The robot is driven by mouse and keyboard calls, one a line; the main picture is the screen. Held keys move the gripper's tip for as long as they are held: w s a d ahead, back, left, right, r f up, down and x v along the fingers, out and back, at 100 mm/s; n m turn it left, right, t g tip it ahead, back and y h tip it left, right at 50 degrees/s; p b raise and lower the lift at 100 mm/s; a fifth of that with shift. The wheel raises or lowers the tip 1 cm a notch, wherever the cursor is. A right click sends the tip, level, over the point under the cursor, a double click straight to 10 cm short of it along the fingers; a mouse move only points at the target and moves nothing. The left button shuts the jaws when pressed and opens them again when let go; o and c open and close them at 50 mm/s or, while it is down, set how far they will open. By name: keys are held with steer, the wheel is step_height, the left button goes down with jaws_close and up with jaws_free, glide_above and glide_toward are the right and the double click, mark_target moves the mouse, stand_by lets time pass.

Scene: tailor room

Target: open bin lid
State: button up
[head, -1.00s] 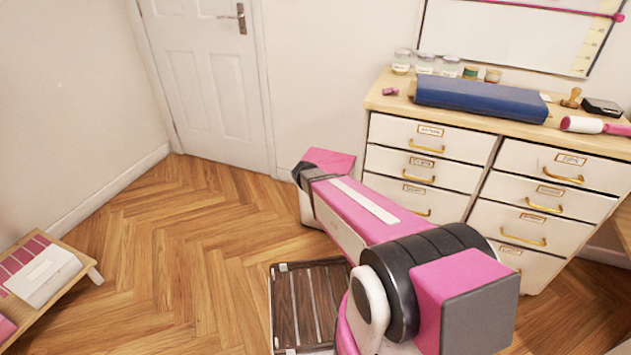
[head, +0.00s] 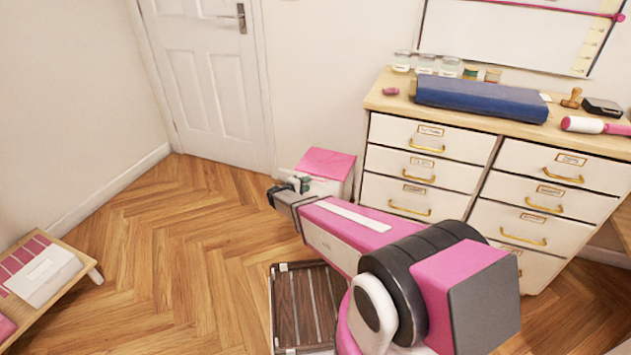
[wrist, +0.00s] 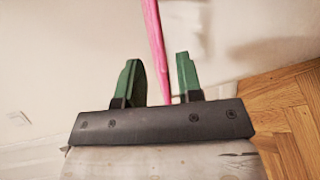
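The bin (head: 318,187) is white with a pink lid (head: 328,162) and stands on the floor against the wall, left of the drawer cabinet. The lid looks shut. My gripper (head: 303,184) is at the bin's front left, near the lid, and its arm hides the bin's lower part. In the wrist view my gripper (wrist: 162,68) has its two green fingers apart. The lid shows there as a thin pink strip (wrist: 156,45) seen edge-on, running between the fingers. I cannot tell whether either finger touches it.
The drawer cabinet (head: 432,141) stands close on the bin's right, with a blue roll (head: 480,99) on top. A slatted wooden piece (head: 303,305) is on the floor near my arm. A low table (head: 80,262) is at left. Open floor lies before the door (head: 208,75).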

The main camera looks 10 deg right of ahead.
steer(key=x, duration=0.6)
steer(key=shift+w+d+f, duration=0.1)
steer(key=shift+w+d, duration=0.05)
steer(key=shift+d, duration=0.1)
jaws_close()
